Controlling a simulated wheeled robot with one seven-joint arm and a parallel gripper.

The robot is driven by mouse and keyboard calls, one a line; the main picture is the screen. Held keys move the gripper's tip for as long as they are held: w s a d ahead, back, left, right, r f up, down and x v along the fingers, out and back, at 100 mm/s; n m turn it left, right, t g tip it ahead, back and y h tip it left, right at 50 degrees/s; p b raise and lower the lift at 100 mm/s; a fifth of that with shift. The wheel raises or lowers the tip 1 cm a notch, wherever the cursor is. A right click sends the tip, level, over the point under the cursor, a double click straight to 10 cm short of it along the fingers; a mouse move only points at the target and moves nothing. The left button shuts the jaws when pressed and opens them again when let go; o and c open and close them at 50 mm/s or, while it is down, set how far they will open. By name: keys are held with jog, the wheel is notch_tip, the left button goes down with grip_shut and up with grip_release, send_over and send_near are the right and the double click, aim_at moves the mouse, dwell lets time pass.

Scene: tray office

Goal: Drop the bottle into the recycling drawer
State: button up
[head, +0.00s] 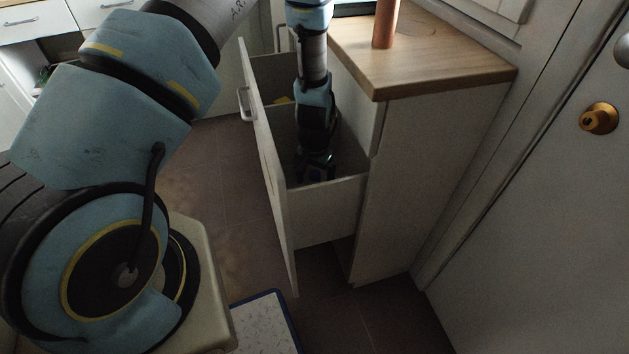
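The drawer (328,218) is pulled out from the white cabinet, with its tall front panel to the left. My arm reaches down into it, and my gripper (315,178) is low inside the open drawer, near its near wall. The gripper is dark and small here, so I cannot tell whether its fingers are open or shut, or whether they hold anything. I see no clear bottle in the drawer. A reddish-brown cylinder (385,24) stands upright on the wooden counter, cut off by the top edge; I cannot tell if it is a bottle.
A small yellow patch (283,100) shows inside the drawer's far part. The wooden counter (440,72) overhangs the cabinet to the right of the drawer. A blue-edged pale board (265,325) lies low at the front.

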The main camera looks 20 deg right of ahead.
notch_tip(320, 180, up, 13)
dwell(0.5)
jog(key=shift+r, duration=0.1)
